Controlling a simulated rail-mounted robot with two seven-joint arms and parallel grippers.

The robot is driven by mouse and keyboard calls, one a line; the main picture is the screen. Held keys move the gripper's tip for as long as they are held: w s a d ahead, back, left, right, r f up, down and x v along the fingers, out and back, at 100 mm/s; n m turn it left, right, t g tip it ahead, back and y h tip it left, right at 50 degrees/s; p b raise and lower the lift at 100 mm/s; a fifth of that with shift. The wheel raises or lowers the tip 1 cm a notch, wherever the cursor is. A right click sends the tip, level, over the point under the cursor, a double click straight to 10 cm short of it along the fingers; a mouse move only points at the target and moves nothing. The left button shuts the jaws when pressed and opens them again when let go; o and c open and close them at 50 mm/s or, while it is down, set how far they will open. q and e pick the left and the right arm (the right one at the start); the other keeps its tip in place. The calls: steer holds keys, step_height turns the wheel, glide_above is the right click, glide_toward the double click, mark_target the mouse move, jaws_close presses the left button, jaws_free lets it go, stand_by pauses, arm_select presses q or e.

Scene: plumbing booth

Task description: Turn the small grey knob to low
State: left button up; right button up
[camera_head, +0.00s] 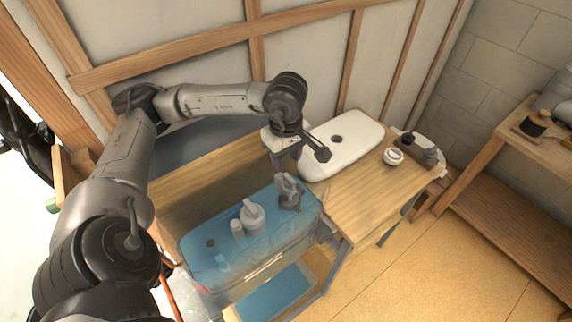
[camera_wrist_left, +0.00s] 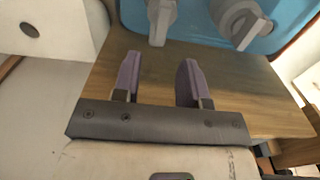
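A blue translucent unit (camera_head: 205,262) bears several grey fittings on its top. A grey knob (camera_head: 252,217) with a raised handle stands near the middle, with a smaller grey piece (camera_head: 237,229) beside it. Another grey fitting (camera_head: 288,192) stands closest to my left gripper (camera_head: 286,160). In the left wrist view, two grey handled parts (camera_wrist_left: 240,22) show at the top edge, cut off, beyond the fingertips. My left gripper there (camera_wrist_left: 160,68) is open and empty, its purple fingers apart over bare wood. I cannot read any setting marks. My right gripper is out of view.
A white slab with a dark hole (camera_head: 355,147) lies at the back of the wooden bench (camera_head: 350,205), close to my left gripper. A small white round item (camera_head: 393,156) and a dark block with fittings (camera_head: 418,157) stand on the right. A wooden shelf (camera_head: 500,205) is at far right.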

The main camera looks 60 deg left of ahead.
mark_target(286, 174)
arm_select(q)
step_height(286, 174, up, 7)
steer(key=p, duration=0.1)
steer(key=shift+p, duration=0.35)
steer(key=shift+r, duration=0.1)
stand_by(0.4)
